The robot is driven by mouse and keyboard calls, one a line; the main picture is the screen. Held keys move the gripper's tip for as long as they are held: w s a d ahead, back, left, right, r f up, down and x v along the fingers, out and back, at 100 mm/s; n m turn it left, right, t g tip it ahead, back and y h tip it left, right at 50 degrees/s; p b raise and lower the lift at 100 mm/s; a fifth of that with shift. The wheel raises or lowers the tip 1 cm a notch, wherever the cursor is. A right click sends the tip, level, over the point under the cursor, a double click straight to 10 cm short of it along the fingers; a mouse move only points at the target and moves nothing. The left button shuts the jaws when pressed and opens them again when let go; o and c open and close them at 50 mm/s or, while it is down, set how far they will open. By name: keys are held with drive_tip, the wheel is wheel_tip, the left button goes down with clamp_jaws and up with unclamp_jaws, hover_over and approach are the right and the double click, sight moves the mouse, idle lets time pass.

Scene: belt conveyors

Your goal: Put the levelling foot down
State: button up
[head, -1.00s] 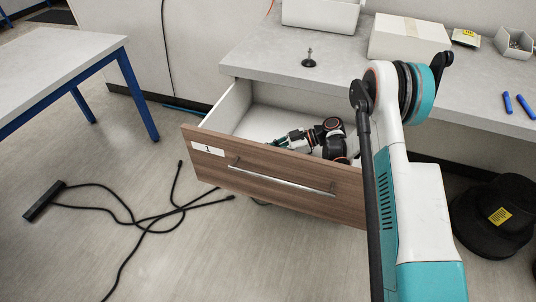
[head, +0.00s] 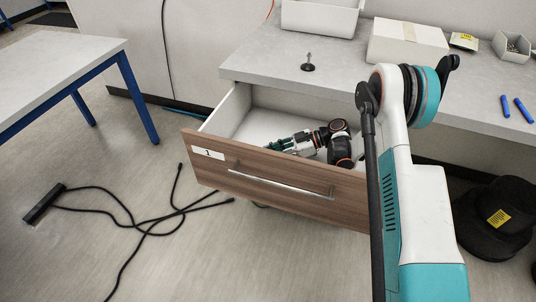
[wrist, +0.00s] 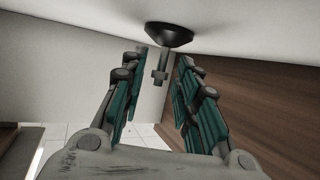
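A levelling foot (wrist: 168,36) with a black round base and grey stem shows in the wrist view, which looks upside down. Its base appears to rest on the pale drawer floor, stem pointing away from it. My gripper (wrist: 163,58) is open, a finger on each side of the stem, with visible gaps. In the head view my gripper (head: 290,144) is low inside the open drawer (head: 267,188) labelled 1. The foot in the drawer is hidden there by the drawer front. Another levelling foot (head: 308,63) stands upright on the worktop.
The grey worktop (head: 265,62) holds a white bin (head: 322,17), a closed box (head: 408,42), a small parts bin (head: 512,46) and blue markers (head: 524,110). The drawer walls and wooden front surround my gripper. Black cables (head: 140,222) lie on the floor.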

drive_tip(key=p+v, duration=0.3)
drive_tip(key=v, duration=0.7)
